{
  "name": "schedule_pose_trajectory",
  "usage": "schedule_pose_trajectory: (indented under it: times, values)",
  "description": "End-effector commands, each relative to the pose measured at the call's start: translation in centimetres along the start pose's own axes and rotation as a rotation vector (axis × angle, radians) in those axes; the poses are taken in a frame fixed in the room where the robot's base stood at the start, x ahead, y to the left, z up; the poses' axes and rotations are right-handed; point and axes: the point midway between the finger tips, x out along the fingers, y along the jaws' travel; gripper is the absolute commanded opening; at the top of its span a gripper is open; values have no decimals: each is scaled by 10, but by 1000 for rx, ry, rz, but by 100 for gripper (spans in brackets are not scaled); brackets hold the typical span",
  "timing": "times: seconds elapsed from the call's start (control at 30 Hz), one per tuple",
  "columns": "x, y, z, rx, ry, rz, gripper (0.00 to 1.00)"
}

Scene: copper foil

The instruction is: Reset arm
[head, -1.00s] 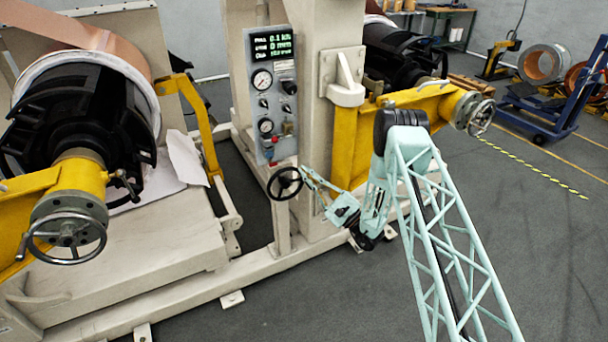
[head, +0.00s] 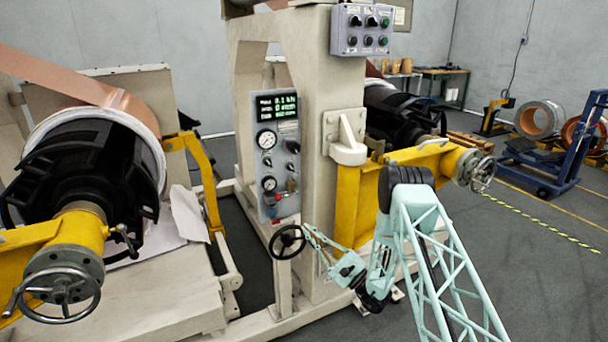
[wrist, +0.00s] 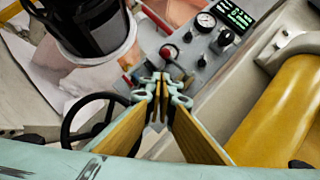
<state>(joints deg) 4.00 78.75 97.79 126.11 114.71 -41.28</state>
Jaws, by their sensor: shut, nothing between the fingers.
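My gripper (head: 310,230) is at the end of my pale green lattice arm, in front of the machine's white post. In the wrist view my gripper (wrist: 160,80) has its fingertips together with nothing between them. A black handwheel (head: 287,241) is just left of the fingertips in the head view. It also shows in the wrist view (wrist: 70,125), left of the fingers and partly hidden. I cannot tell whether the gripper touches it. The grey control panel (head: 274,150) with gauges and a green display is above the gripper; it fills the upper middle of the wrist view (wrist: 205,50).
Yellow arms with metal handwheels (head: 60,290) (head: 482,172) stand left and right. A copper foil roll (head: 110,98) is at the left. A button box (head: 362,30) is mounted on the post. A blue lift (head: 545,165) stands at the far right. Open grey floor lies right of my arm.

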Motion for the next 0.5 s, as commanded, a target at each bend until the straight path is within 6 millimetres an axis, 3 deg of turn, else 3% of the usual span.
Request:
schedule_pose_trajectory:
  times: [0.27, 0.5]
  values:
    - [28, -10, 36, 21, -44, 70, 0]
    - [55, -18, 81, 44, -92, 160, 0]
